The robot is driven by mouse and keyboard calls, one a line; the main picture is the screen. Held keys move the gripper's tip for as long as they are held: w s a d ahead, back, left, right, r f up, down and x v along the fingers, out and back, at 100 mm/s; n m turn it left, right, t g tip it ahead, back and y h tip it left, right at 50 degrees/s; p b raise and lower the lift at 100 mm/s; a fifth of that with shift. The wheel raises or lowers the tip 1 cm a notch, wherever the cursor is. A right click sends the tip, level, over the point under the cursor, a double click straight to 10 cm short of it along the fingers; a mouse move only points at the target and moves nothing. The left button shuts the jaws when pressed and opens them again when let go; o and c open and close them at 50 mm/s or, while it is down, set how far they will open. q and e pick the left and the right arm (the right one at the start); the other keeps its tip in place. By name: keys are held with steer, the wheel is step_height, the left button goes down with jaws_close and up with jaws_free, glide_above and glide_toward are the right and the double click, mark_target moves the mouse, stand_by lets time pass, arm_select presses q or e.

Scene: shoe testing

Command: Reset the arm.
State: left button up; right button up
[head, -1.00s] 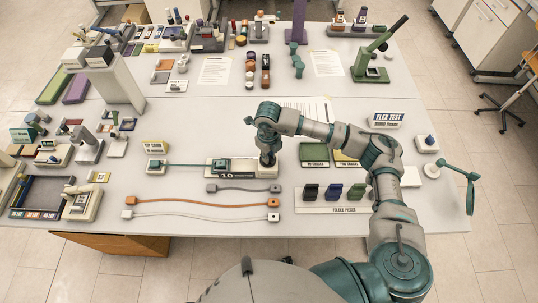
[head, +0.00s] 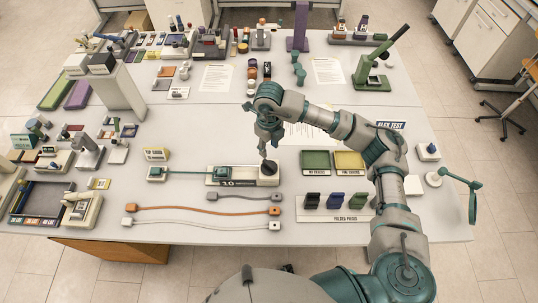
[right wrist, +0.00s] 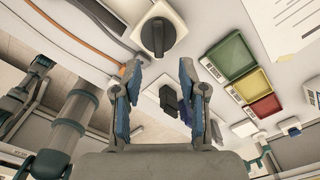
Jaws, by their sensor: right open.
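My right arm reaches over the table from the lower right in the head view. Its gripper (head: 263,150) hangs just above a black knob (head: 269,168) on the right end of a pale device labelled 10. In the right wrist view the gripper (right wrist: 159,82) is open, its two blue-padded fingers apart with nothing between them. The black knob (right wrist: 158,37) on its white base shows beyond the fingertips, clear of them. My left gripper is not in view.
Green and yellow trays (head: 333,161) and dark, blue and green folded pieces (head: 335,200) lie right of the device. Grey, orange and white cables (head: 195,209) lie in front. Instruments crowd the table's left and back.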

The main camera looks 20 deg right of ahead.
steer(key=shift+r, duration=1.2)
